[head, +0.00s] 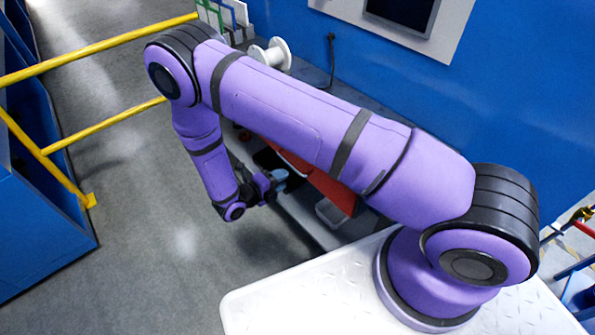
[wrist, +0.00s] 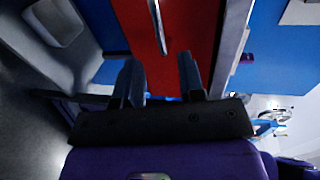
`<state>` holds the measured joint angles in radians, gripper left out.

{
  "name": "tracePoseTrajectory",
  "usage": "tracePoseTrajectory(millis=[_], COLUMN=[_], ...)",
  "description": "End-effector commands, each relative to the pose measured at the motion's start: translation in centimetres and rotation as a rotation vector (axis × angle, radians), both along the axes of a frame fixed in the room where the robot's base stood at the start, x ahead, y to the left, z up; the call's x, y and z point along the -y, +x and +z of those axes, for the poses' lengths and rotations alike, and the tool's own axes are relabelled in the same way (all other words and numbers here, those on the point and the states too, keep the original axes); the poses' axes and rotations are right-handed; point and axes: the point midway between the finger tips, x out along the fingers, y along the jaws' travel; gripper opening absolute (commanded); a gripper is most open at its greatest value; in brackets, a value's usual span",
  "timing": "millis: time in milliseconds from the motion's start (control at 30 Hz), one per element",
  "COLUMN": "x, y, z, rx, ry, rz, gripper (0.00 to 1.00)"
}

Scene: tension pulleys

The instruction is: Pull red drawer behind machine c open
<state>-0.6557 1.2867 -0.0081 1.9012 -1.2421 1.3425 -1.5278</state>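The red drawer (head: 333,189) is below the grey worktop in the head view, partly hidden by my arm. In the wrist view its red front (wrist: 190,32) fills the upper middle, with a thin metal handle bar (wrist: 157,24) on it. My gripper (wrist: 160,72) is open, its two fingers apart with nothing visible between them. The fingers point towards the red front, and the handle lies beyond the fingertips, roughly between their lines, apart from them. In the head view my gripper (head: 276,183) is beside the bench front. Whether the drawer is shut I cannot tell.
A grey bin (head: 331,211) sits low by the bench; it also shows in the wrist view (wrist: 58,20). A white spool (head: 271,54) stands on the worktop. Yellow rails (head: 100,47) and a blue cabinet (head: 40,235) are at left. Grey floor (head: 165,205) between is clear.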

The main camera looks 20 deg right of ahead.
Motion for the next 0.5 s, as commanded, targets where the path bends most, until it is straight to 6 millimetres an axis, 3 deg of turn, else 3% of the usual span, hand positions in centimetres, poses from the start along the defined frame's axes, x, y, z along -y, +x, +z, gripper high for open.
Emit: tracePoseTrajectory(millis=[300,500], x=[5.0,6.5], y=[1.6,2.1], z=[-1.0,-1.4], rx=[0.002,0.001], ry=[0.000,0.000], rz=[-0.002,0.000], gripper=[0.36,0.36])
